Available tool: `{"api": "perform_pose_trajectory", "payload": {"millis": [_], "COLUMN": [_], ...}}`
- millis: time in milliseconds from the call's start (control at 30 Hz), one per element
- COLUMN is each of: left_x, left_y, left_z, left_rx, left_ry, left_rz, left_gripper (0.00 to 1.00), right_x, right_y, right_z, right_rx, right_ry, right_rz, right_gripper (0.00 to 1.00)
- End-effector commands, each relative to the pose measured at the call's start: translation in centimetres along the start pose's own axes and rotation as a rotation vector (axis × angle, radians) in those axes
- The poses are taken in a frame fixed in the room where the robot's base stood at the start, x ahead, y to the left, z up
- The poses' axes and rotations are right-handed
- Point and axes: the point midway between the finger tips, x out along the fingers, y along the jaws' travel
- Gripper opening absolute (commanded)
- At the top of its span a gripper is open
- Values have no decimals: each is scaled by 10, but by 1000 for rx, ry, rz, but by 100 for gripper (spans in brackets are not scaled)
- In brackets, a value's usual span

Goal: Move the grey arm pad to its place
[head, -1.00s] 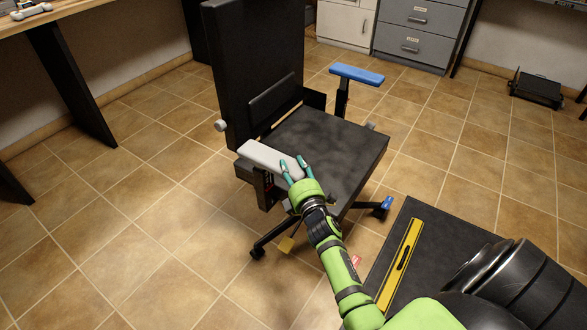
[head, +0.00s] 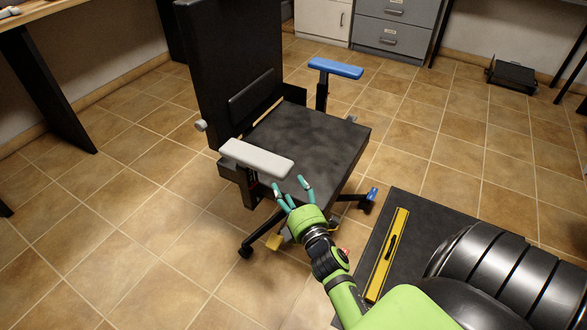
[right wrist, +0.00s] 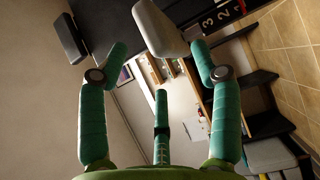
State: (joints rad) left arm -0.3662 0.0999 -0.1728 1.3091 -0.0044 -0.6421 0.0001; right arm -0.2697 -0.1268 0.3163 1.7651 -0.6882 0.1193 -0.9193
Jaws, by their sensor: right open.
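The grey arm pad (head: 258,158) lies level on top of the near armrest post of the black office chair (head: 312,142). My right gripper (head: 291,187) is open and empty, just below and to the right of the pad's front end, apart from it. In the right wrist view the pad (right wrist: 160,28) shows beyond the spread teal fingers (right wrist: 160,65). The join between pad and post is mostly hidden under the pad. My left gripper is not in view.
A blue arm pad (head: 336,68) tops the chair's far armrest. A dark mat (head: 425,225) with a yellow level (head: 388,254) lies at the right. Grey drawers (head: 391,28) stand at the back. Tiled floor around the chair is mostly clear.

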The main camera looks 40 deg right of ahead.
Motion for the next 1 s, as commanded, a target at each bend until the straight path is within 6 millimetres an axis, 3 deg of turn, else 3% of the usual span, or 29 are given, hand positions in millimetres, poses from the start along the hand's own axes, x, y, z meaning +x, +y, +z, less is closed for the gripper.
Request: {"api": "perform_pose_trajectory", "payload": {"millis": [200,800,900,1000], "left_x": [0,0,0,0], "left_y": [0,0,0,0], "left_z": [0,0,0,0], "left_rx": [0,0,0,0], "left_ry": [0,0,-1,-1], "left_rz": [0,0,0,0], "left_gripper": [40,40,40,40], "right_x": [-22,-24,-24,-29], "right_y": [0,0,-13,-54], "right_z": [0,0,-4,-15], "right_rx": [0,3,59,218], "right_ry": [0,0,1,-4], "right_rz": [1,0,-39,-159], "right_gripper": [65,65,65,65]}}
